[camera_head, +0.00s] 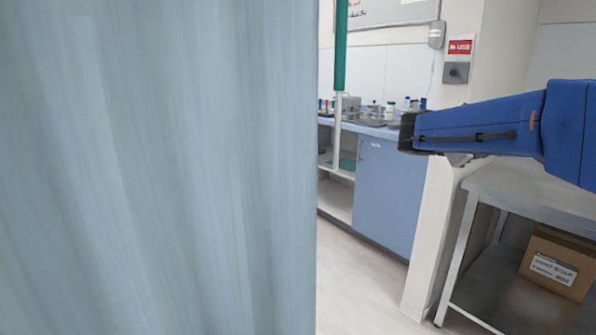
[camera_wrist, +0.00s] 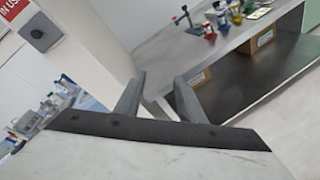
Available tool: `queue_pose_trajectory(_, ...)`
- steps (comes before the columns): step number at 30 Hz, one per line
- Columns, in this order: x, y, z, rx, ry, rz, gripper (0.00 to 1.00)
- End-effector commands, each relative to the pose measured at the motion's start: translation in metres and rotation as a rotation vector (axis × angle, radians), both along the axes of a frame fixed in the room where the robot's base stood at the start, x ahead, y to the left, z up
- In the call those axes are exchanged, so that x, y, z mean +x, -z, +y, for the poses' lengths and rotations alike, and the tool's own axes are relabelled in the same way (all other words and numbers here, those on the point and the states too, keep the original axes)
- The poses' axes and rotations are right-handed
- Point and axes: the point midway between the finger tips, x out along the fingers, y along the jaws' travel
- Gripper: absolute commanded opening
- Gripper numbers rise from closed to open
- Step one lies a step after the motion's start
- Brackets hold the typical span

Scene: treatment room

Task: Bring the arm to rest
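My gripper (camera_wrist: 160,82) shows in the wrist view, its two grey fingers apart with nothing between them. Beyond the fingers are a white wall corner and the leg of a metal table. My blue arm (camera_head: 480,125) reaches in from the right edge of the head view, roughly level, above that table. The gripper's fingers cannot be made out clearly in the head view.
A pale blue curtain (camera_head: 160,170) fills the left half of the head view. Behind stands a blue counter (camera_head: 388,195) with small bottles. The metal table (camera_head: 540,192) at right has a cardboard box (camera_head: 558,264) on its lower shelf. Floor (camera_head: 360,290) between is clear.

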Motion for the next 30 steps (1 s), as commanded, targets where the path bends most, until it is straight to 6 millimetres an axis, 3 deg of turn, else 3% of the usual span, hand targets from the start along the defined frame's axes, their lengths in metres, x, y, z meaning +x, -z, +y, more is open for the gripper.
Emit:
queue_pose_trajectory(3,-0.050,0.030,0.003,0.184,0.049,-0.068,0.36)
queue_pose_trajectory(8,-0.113,0.075,0.016,0.438,0.133,-0.160,0.36)
queue_pose_trajectory(14,-0.187,0.132,0.045,0.746,0.262,-0.276,0.36)
queue_pose_trajectory(24,-0.296,0.220,0.119,1.255,0.540,-0.460,0.36)
queue_pose_trajectory(30,-0.342,0.258,0.164,1.503,0.715,-0.542,0.36)
